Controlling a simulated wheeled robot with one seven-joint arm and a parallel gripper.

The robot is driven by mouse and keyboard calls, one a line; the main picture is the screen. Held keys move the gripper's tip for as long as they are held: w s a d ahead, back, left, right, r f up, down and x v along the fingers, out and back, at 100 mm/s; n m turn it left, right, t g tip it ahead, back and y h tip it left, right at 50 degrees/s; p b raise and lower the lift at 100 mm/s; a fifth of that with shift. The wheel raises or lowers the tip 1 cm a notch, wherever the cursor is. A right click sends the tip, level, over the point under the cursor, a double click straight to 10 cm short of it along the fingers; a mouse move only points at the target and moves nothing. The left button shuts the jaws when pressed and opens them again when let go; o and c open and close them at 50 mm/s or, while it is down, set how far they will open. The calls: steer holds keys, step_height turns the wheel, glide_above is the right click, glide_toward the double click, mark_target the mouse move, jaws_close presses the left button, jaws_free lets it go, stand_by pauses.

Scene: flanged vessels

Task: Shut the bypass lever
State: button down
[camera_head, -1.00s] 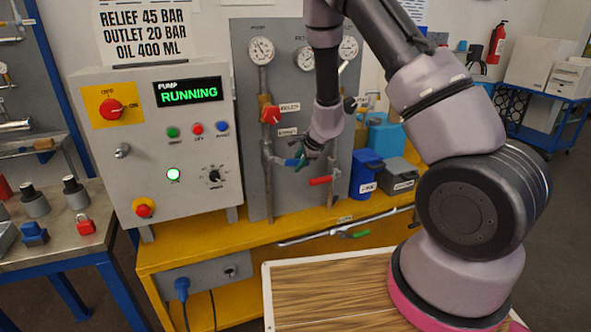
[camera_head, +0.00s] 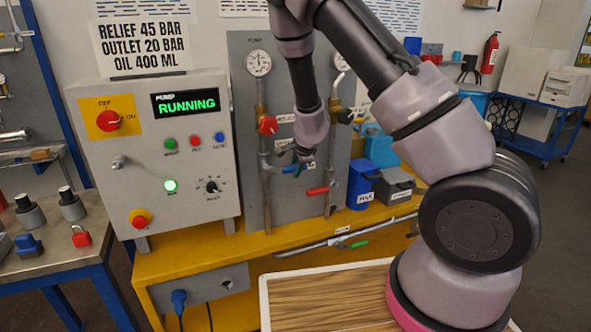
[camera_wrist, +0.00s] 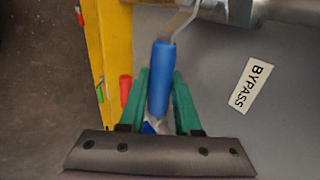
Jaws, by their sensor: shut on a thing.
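The bypass lever has a blue handle (camera_wrist: 162,80) on a bent metal stem, beside a pipe fitting at the top of the wrist view. In the head view, the blue handle (camera_head: 291,169) lies roughly level, low on the grey panel. My gripper (camera_wrist: 160,84) has its green fingers on either side of the handle and is shut on it. In the head view my gripper (camera_head: 303,157) is at the handle and partly hides it. A white BYPASS label (camera_wrist: 250,85) is on the panel to the right of the handle.
A red-handled lever (camera_head: 318,190) sits just below and right of my gripper. A red valve knob (camera_head: 267,125) is above left. The control box (camera_head: 155,165) reads RUNNING. A blue bin (camera_head: 362,184) stands right of the panel on the yellow bench (camera_head: 200,249).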

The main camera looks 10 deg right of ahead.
steer(key=c, duration=0.6)
jaws_free()
steer(key=shift+r, duration=0.1)
steer(key=v, duration=1)
steer(key=shift+s+r, duration=0.2)
steer(key=shift+r, duration=0.1)
steer(key=shift+r, duration=0.1)
steer(key=s+r+n+y, duration=0.3)
steer(key=s+r, duration=0.2)
steer(key=r, duration=0.5)
steer(key=s+r+n+y, duration=0.3)
steer(key=s+r, duration=0.1)
steer(key=r, duration=0.6)
steer(key=s+d+r+n+h, duration=0.2)
steer(key=s+d, duration=0.3)
steer(key=s, duration=0.3)
steer(key=s+d+r+n+h, duration=0.3)
steer(key=s+d+r, duration=0.1)
steer(key=s, duration=0.4)
steer(key=shift+s+d+t, duration=0.2)
steer(key=shift+d+t, duration=0.1)
steer(key=shift+d, duration=0.15)
